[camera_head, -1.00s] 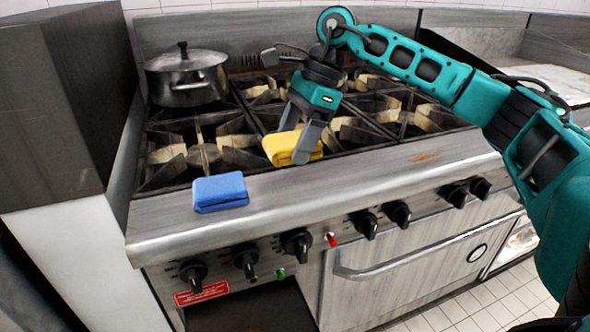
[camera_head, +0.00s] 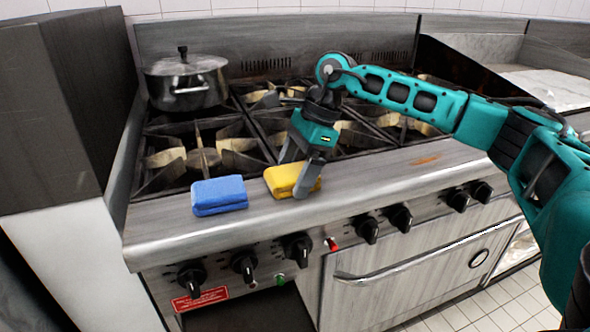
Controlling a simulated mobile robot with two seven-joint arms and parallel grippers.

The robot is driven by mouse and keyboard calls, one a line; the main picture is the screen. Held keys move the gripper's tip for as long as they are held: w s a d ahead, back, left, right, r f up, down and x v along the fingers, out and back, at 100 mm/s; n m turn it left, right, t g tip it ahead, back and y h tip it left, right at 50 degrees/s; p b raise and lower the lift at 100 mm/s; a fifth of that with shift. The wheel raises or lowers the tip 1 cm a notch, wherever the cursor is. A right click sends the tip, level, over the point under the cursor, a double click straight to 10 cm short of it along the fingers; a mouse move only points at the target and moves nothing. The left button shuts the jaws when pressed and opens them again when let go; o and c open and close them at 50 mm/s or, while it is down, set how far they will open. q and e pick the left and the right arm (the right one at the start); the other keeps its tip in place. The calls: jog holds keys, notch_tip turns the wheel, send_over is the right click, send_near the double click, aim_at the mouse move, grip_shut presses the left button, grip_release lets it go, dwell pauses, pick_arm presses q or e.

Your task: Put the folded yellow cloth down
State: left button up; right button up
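The folded yellow cloth (camera_head: 283,180) is at the stove's steel front ledge, to the right of a folded blue cloth (camera_head: 220,195). My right gripper (camera_head: 298,172) reaches down over the yellow cloth with one finger on its near right side and the other behind it. The gripper looks shut on the cloth, and the near finger hides the cloth's right end. The cloth lies about level, at or just above the ledge; I cannot tell if it bears fully on it. My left gripper is not in view.
The blue cloth lies on the front ledge (camera_head: 165,222) with a small gap to the yellow one. A lidded steel pot (camera_head: 187,82) stands on the back left burner. The ledge is clear to the right. Several knobs line the stove front below.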

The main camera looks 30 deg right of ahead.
jog(key=shift+r, duration=0.1)
jog(key=shift+r, duration=0.25)
jog(key=p+v, duration=0.2)
jog(key=v, duration=0.9)
jog(key=shift+r, duration=0.35)
jog(key=shift+d, duration=0.15)
